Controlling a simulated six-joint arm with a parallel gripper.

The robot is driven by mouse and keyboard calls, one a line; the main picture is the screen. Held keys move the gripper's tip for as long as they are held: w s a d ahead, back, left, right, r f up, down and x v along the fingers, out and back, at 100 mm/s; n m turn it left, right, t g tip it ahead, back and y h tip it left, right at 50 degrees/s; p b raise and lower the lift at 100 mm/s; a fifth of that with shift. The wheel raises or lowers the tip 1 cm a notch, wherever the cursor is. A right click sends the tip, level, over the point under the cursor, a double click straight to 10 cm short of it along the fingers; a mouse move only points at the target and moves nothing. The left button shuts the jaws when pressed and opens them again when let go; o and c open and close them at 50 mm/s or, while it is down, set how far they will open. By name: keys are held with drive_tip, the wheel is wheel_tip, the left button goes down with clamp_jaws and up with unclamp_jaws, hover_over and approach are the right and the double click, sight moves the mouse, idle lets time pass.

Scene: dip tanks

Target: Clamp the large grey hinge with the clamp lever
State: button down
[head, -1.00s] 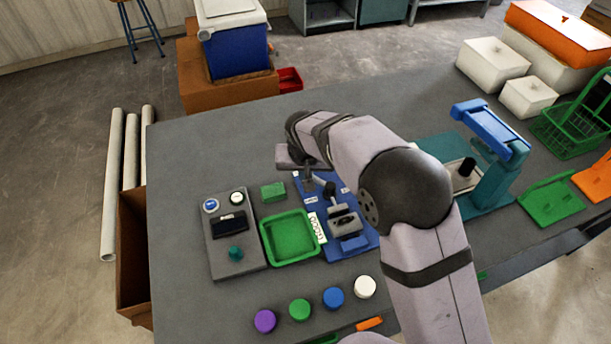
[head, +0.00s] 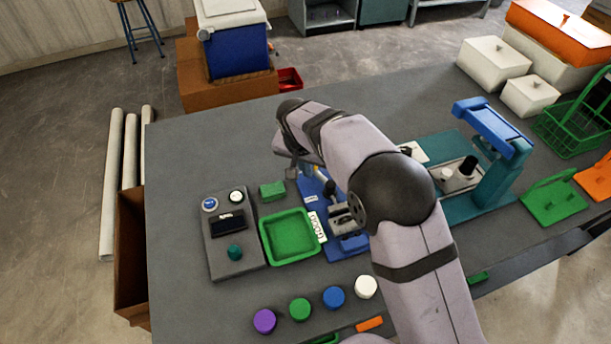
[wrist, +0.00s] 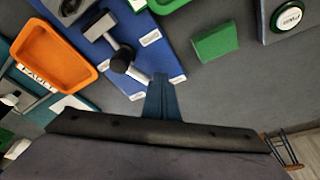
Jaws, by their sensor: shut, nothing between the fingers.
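A clamp fixture on a blue base plate (head: 313,200) stands mid-table, partly covered by my arm. Its clamp lever (head: 329,188) has a black knob; in the wrist view the knob (wrist: 122,61) shows on a pale metal arm. A grey metal piece (head: 341,217), which looks like the large grey hinge, sits at the fixture's near end, partly hidden by my arm. I cannot tell whether the lever presses on it. My gripper (head: 291,173) is shut and empty, above the plate's far left edge. In the wrist view its fingertips (wrist: 162,78) are apart from the knob.
A green tray (head: 262,236) and a small green block (head: 272,190) lie left of the fixture. A grey control box (head: 217,258) stands farther left. Several coloured caps line the front. A teal press (head: 487,190) stands right. The table's far left is clear.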

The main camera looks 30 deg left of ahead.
drive_tip(key=w+m, duration=0.1)
drive_tip(key=m, duration=0.1)
drive_tip(key=shift+w+m+h, duration=0.4)
drive_tip(key=w+m, duration=0.1)
drive_tip(key=w+d+m+h+p, duration=0.1)
drive_tip(key=m, duration=0.1)
drive_tip(key=shift+m, duration=0.3)
drive_tip(key=shift+w+d, duration=0.75)
drive_tip(key=shift+w, duration=0.1)
drive_tip(key=shift+w+d, duration=0.1)
drive_tip(key=shift+s+a+r, duration=0.2)
drive_tip(key=shift+s+a, duration=0.25)
drive_tip(key=shift+a, duration=0.05)
drive_tip(key=s+a, duration=0.1)
drive_tip(key=s+a+r, duration=0.1)
drive_tip(key=shift+s+a+r, duration=0.1)
drive_tip(key=shift+a+r, duration=0.15)
drive_tip(key=shift+a, duration=0.05)
drive_tip(key=p+v, duration=0.1)
drive_tip(key=v, duration=0.7)
drive_tip(key=shift+w+a+r, duration=0.2)
drive_tip(key=shift+a+r, duration=0.1)
drive_tip(key=shift+r, duration=0.1)
